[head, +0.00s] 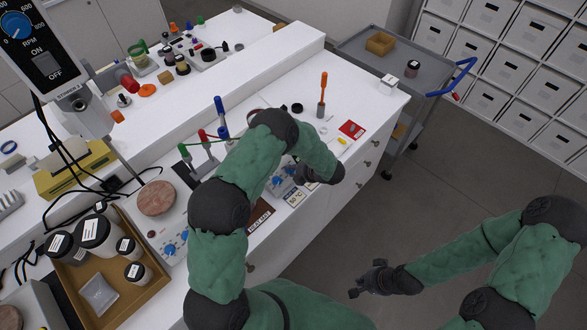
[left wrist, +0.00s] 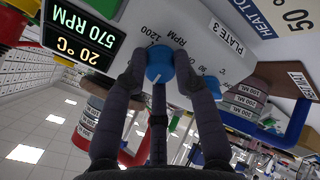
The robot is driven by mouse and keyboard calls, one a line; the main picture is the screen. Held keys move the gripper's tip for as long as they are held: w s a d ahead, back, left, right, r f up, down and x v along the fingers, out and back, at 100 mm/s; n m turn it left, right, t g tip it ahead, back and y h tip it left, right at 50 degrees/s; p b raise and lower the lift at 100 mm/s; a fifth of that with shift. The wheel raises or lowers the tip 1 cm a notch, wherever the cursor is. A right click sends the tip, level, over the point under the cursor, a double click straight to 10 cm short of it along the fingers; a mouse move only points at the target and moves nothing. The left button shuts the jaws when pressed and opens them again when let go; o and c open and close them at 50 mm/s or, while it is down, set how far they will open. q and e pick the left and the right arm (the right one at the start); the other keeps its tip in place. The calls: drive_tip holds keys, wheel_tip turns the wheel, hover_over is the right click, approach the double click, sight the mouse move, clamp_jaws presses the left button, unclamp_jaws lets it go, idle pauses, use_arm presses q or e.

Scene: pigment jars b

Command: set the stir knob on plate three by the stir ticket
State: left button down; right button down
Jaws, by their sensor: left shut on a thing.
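Plate three (left wrist: 205,25) fills the top of the left wrist view, with its label "PLATE 3" (left wrist: 228,38). Its lit display (left wrist: 80,35) reads 20 °C and 570 RPM. My left gripper (left wrist: 160,75) is shut on the blue knob (left wrist: 160,58) beside the RPM scale; a white line shows on the knob. In the head view my left gripper (head: 303,173) is at the plate's front (head: 283,183), partly hidden by its own arm. A ticket (left wrist: 270,15) reads "HEAT TO 50 °C"; I cannot make out a stir ticket.
Another hotplate with blue knobs (head: 175,246) and a wooden tray of jars (head: 150,300) are at the left. A screwdriver-like orange tool (head: 323,88) stands upright behind my left arm. A grey cart (head: 350,50) is at the back right; open floor lies right of the bench.

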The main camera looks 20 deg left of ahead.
use_arm(q)
drive_tip(key=shift+m, duration=0.6)
drive_tip(key=c, duration=1)
unclamp_jaws()
drive_tip(key=shift+d, duration=0.1)
drive_tip(key=v, duration=1.2)
drive_tip(key=shift+s, duration=0.1)
